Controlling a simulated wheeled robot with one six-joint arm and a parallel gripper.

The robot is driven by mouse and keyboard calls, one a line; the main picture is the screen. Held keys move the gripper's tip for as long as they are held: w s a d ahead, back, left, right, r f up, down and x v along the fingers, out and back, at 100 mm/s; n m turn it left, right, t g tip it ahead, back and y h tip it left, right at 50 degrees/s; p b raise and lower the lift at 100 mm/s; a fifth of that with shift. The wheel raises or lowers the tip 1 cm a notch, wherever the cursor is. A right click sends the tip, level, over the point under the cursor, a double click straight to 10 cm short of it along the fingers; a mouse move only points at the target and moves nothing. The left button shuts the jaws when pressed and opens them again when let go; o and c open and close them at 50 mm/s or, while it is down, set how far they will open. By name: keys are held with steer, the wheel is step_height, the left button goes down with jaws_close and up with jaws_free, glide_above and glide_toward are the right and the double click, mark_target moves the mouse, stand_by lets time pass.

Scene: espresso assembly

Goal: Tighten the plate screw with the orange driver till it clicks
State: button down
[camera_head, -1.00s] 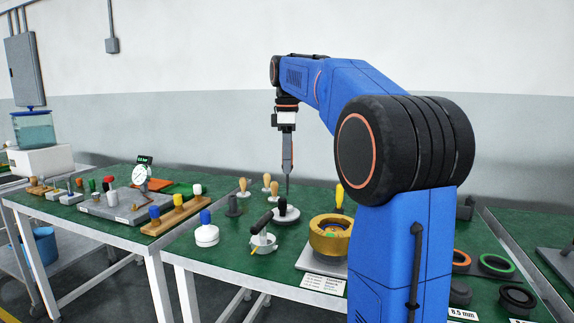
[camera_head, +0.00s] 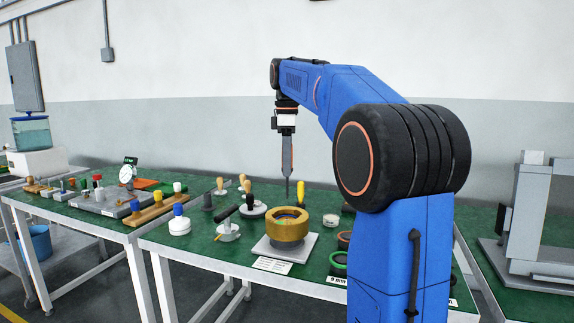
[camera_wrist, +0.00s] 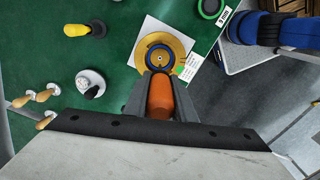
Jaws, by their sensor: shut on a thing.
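My gripper (camera_head: 288,152) is shut on the orange driver, whose orange handle (camera_wrist: 160,98) shows between the jaws in the wrist view. In the head view the driver's dark shaft (camera_head: 288,189) points straight down. A brass ring-shaped body (camera_head: 287,232) sits on a pale square base (camera_head: 262,250). The wrist view shows the brass ring (camera_wrist: 143,44) with a dark blue ring inside and a small pale centre (camera_wrist: 160,58), possibly the screw. The handle lies just below the ring there. In the head view the driver tip appears above or behind the ring; contact cannot be told.
A yellow-handled tool (camera_head: 301,197) stands behind the brass body. A grey frame (camera_head: 520,220) stands on the right bench.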

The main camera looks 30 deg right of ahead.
mark_target(287, 186)
steer(key=shift+f, duration=0.1)
steer(key=shift+f, duration=3.05)
steer(key=shift+f, duration=0.55)
stand_by(1.0)
steer(key=shift+r, duration=0.25)
stand_by(3.0)
